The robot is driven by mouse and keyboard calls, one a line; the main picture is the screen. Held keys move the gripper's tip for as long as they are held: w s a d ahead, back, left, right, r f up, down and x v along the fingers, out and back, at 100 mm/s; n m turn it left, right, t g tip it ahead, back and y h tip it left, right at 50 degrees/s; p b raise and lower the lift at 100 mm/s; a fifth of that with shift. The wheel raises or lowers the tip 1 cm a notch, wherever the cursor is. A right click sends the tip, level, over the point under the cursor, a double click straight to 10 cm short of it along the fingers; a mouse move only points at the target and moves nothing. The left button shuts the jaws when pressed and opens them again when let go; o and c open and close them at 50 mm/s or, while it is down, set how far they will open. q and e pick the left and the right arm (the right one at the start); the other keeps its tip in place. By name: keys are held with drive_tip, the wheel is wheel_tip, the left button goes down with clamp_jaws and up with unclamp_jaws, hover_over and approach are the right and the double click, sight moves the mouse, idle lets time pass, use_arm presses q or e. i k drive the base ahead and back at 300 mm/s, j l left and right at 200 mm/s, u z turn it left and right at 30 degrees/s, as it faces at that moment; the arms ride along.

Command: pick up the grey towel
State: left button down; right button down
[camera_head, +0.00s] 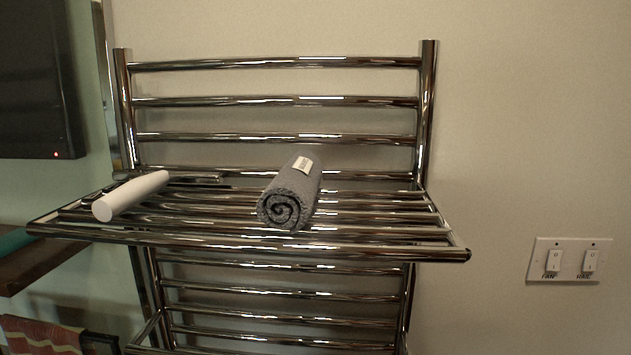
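The grey towel (293,193) is rolled up and lies on the chrome rack shelf (400,232), near its middle. Its spiral end faces me, and a small white label shows on its top toward the far end. Neither of my grippers is in view.
A white cylinder (131,195) lies on the shelf left of the towel, with a dark thin object beside and behind it. Chrome bars (275,101) rise behind the shelf. The shelf right of the towel is clear. A switch plate (569,260) is on the right wall. A dark screen (38,80) hangs at left.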

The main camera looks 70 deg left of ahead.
sight(288, 202)
drive_tip(key=k+u, duration=0.1)
drive_tip(key=u, duration=2.15)
drive_tip(key=l, duration=0.8)
drive_tip(key=u, duration=1.75)
drive_tip(key=l, duration=0.1)
